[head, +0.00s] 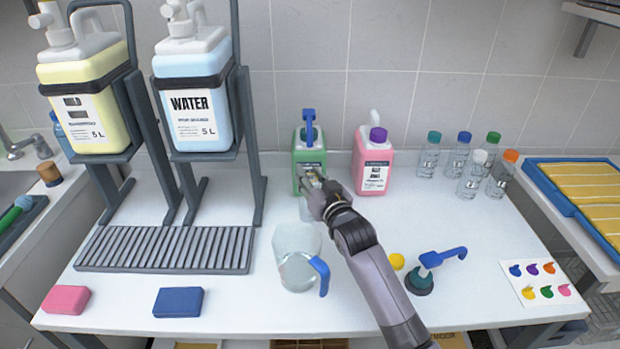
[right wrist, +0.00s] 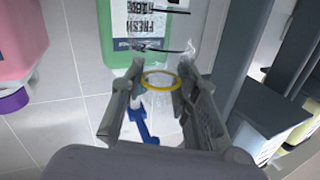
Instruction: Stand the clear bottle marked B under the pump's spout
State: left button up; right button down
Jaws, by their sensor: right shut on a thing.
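My right gripper (head: 316,190) is in front of the green jug (head: 299,158), low on its front side. It is shut on a clear bottle (head: 306,211), whose lower part shows just under the fingers. In the right wrist view a yellow ring (right wrist: 160,81) shows between the fingers (right wrist: 153,92). Any letter on the bottle is hidden. The blue pump (head: 309,128) stands on top of the green jug, its spout toward me; it also shows in the right wrist view (right wrist: 143,122). I cannot tell whether the bottle touches the counter. My left gripper is not in view.
A pink jug (head: 374,165) stands right of the green one. Several capped clear bottles (head: 472,180) stand farther right. A clear pitcher (head: 296,262), a yellow cap-like piece (head: 397,261) and a loose blue-handled pump (head: 422,279) are near my forearm. A grey grate (head: 165,249) is left.

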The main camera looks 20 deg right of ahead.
jog(key=c, duration=1.2)
grip_release()
jog(key=shift+f, duration=0.15)
jog(key=s, duration=0.8)
jog(key=s+d, duration=0.1)
jog(key=s, duration=0.3)
jog(key=shift+d+r, duration=0.1)
jog(key=shift+r, duration=0.3)
jog(key=shift+w, duration=0.1)
